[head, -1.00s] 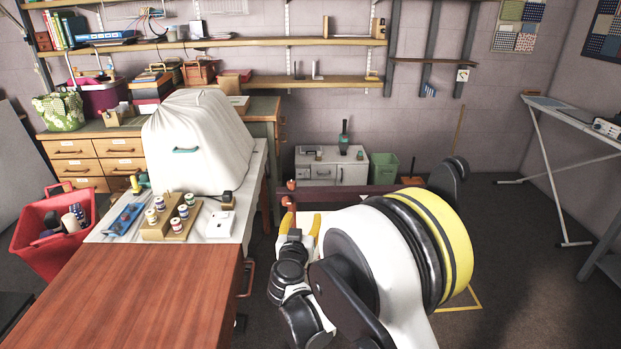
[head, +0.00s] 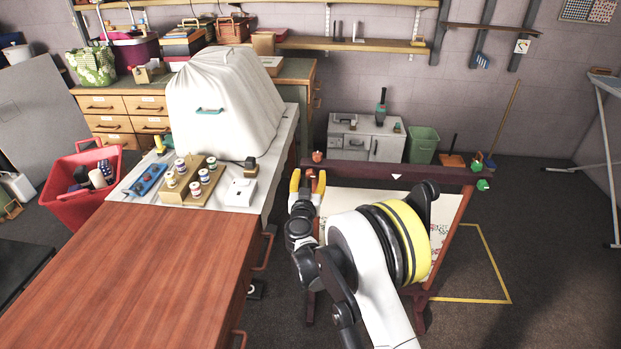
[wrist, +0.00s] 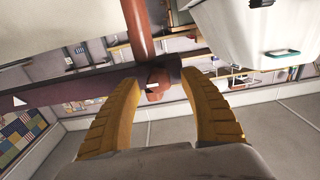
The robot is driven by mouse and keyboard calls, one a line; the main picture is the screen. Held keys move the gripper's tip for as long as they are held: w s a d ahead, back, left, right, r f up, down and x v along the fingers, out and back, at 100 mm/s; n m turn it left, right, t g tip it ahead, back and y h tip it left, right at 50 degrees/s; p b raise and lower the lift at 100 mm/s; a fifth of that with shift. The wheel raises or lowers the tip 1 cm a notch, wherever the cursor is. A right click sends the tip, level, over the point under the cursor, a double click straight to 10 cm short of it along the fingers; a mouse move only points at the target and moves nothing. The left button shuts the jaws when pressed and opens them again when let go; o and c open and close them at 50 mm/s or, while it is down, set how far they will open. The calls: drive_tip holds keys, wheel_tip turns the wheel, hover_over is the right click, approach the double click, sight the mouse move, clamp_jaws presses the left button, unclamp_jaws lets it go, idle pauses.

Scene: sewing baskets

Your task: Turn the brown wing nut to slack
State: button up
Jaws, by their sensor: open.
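The brown wing nut (head: 317,156) sits at the left end of the dark red bar of a standing frame (head: 390,174). In the wrist view the brown nut (wrist: 157,84) shows between my two yellow fingertips. My gripper (head: 308,174) is open, its fingers pointing at that end of the bar. It also shows in the wrist view (wrist: 160,80). The nut looks just beyond the fingertips, and I see no contact. I cannot tell how far off it is or which way its wings lie.
A wooden table (head: 150,265) stands at left, with a thread rack (head: 195,182) and a covered white machine (head: 222,105) beyond it. Green knobs (head: 483,185) are at the bar's right end. A white cabinet (head: 365,143) and a green bin (head: 422,145) stand behind. Floor at right is open.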

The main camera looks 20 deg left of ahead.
drive_tip(key=shift+w, duration=0.5)
clamp_jaws()
